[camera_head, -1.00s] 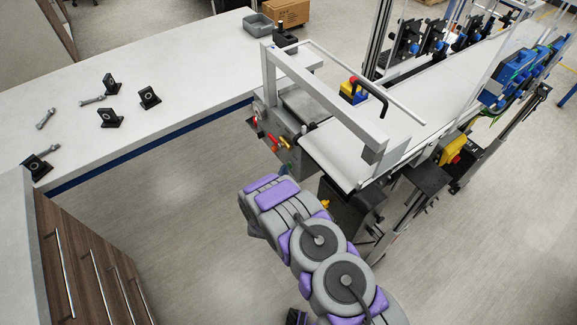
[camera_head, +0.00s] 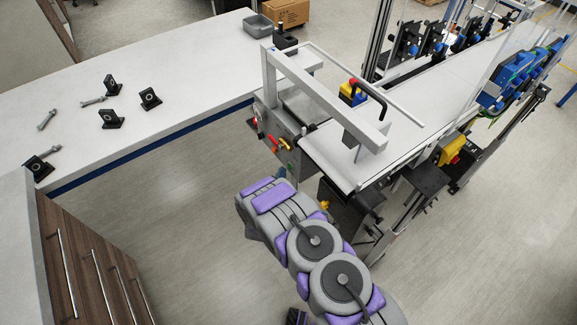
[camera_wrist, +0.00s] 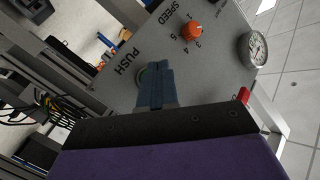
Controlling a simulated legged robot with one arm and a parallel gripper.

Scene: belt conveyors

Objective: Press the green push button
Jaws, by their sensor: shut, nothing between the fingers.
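The green push button (camera_wrist: 143,73) is on the grey control panel in the wrist view, beside the black word PUSH. Only part of its rim shows, because my gripper's fingers cover the rest. My gripper (camera_wrist: 155,68) is shut and empty, with its fingertips over the button. I cannot tell whether they touch it. In the head view, the panel (camera_head: 278,136) is on the end of the conveyor. My arm hides the gripper there.
The panel also has an orange SPEED knob (camera_wrist: 191,31) and a round gauge (camera_wrist: 253,48). The white conveyor belt (camera_head: 335,150) is right of the panel. A white bench (camera_head: 175,75) with black blocks and bolts is on the left.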

